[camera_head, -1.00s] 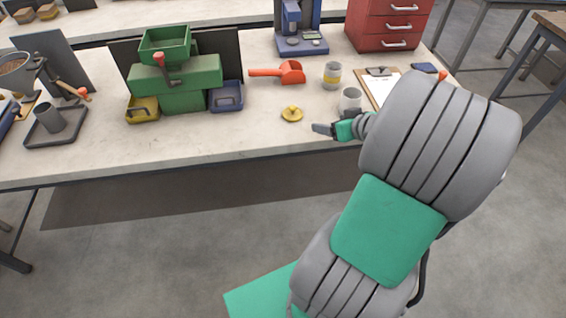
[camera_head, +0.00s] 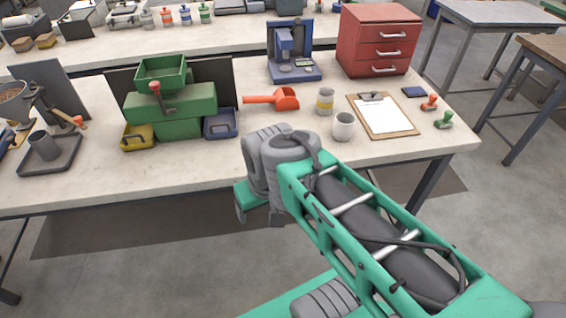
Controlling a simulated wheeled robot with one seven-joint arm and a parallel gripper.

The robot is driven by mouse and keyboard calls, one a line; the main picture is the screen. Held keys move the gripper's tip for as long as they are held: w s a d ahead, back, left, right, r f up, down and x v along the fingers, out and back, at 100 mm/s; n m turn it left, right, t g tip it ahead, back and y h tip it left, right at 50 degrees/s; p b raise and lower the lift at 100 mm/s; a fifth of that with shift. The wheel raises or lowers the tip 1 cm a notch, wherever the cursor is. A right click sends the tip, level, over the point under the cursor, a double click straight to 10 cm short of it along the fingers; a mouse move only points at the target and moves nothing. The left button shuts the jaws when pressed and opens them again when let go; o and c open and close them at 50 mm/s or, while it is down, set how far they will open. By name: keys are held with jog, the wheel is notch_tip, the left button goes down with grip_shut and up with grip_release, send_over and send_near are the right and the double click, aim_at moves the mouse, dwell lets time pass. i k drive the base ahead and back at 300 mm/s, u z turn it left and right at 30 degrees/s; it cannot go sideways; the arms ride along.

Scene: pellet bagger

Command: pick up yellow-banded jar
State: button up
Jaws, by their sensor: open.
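The yellow-banded jar (camera_head: 325,101) stands upright on the workbench (camera_head: 205,165), right of the orange scoop. It is pale with a yellow stripe around it. My gripper (camera_head: 259,213) is low at the bench's front edge, left of the jar and nearer the camera. Its grey fingers are spread and nothing shows between them. The gripper is clear of the jar. My wrist hides the part of the bench where a yellow knobbed lid lay.
Behind are a blue device (camera_head: 292,55) and red drawers (camera_head: 378,40). A green machine (camera_head: 175,103) stands left.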

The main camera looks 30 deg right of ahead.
aim_at(324, 104)
jog(key=u, duration=2.75)
jog(key=k, duration=1.1)
jog(key=z, duration=1.2)
jog(key=i, duration=0.5)
